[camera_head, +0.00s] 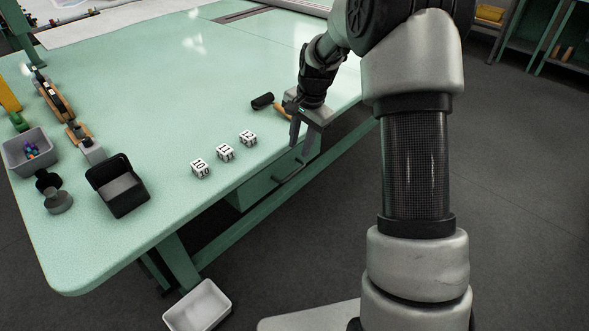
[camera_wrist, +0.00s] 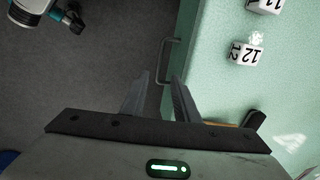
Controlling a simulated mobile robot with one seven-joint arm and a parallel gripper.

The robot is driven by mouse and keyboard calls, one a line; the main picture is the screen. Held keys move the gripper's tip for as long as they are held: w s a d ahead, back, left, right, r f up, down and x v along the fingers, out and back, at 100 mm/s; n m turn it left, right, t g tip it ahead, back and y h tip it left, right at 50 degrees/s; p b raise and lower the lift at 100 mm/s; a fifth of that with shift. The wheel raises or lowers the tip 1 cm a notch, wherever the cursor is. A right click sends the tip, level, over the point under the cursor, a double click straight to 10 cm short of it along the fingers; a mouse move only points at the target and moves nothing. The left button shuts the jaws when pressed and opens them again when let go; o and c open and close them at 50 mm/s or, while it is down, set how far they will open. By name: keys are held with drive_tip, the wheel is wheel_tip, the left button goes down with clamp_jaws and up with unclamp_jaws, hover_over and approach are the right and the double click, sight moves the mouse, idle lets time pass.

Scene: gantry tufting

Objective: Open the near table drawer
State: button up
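The near table drawer (camera_head: 258,190) is a green box under the near edge of the green table (camera_head: 140,235). Its bar handle (camera_head: 290,173) sticks out from the front and also shows in the wrist view (camera_wrist: 164,62), along the table edge. The drawer looks shut. My gripper (camera_head: 300,147) points down beside the table edge, a little above and beyond the handle in the head view. In the wrist view my gripper (camera_wrist: 158,82) has its two fingers apart with nothing between them. The handle lies ahead of the fingertips, apart from them as far as I can tell.
Numbered white cubes (camera_head: 225,152) stand on the table near the edge. A dark roller with an orange handle (camera_head: 263,101) lies close to my gripper. A black box (camera_head: 117,186) and a grey bin (camera_head: 28,152) stand at left. A white tray (camera_head: 198,307) is on the floor.

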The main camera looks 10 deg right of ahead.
sight(294, 172)
drive_tip(key=f, duration=0.3)
drive_tip(key=w+f+b, duration=0.1)
drive_tip(key=f, duration=0.3)
drive_tip(key=a+f+b, duration=0.1)
drive_tip(key=f, duration=0.2)
drive_tip(key=shift+w+a+f, duration=0.1)
drive_tip(key=shift+w+f, duration=0.15)
drive_tip(key=shift+w, duration=0.05)
clamp_jaws()
